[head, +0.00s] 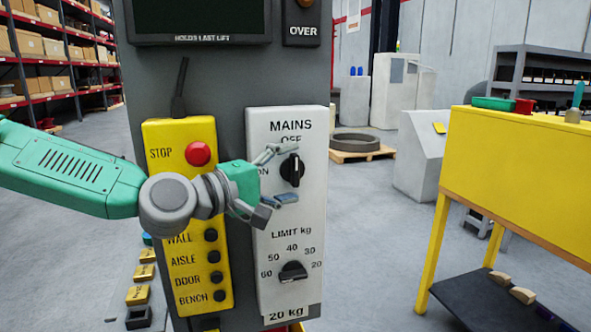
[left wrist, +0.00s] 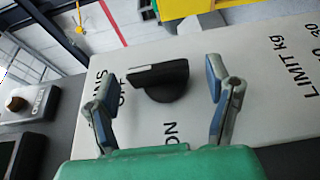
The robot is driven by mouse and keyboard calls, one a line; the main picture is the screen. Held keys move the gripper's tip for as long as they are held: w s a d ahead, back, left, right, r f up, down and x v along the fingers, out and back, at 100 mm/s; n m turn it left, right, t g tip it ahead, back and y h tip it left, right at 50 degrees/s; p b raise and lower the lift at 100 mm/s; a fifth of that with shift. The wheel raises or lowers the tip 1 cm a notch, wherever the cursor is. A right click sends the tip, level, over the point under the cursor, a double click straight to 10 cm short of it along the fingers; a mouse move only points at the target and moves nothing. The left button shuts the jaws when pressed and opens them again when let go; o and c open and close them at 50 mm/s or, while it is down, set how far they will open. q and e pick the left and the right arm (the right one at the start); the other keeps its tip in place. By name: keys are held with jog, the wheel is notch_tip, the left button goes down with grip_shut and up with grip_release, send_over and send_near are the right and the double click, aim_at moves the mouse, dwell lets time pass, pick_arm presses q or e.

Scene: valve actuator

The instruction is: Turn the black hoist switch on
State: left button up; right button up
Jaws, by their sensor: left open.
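The black hoist switch (head: 292,171) is a rotary knob under the MAINS label on a white panel (head: 309,220). Its pointer is upright, toward OFF, with ON to its left. My left gripper (head: 277,176) is open in front of the panel, one finger above the knob and one below it. In the left wrist view the knob (left wrist: 160,82) lies between the two spread fingers, with a gap on each side. I cannot tell how far the fingertips are from the panel. My right gripper is not in view.
A LIMIT kg dial (head: 293,271) is below on the same panel. Just left is a yellow pendant (head: 161,180) with a red STOP button (head: 198,153) and several black buttons, partly behind my arm.

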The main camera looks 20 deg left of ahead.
pick_arm(q)
jog(key=shift+x, duration=0.8)
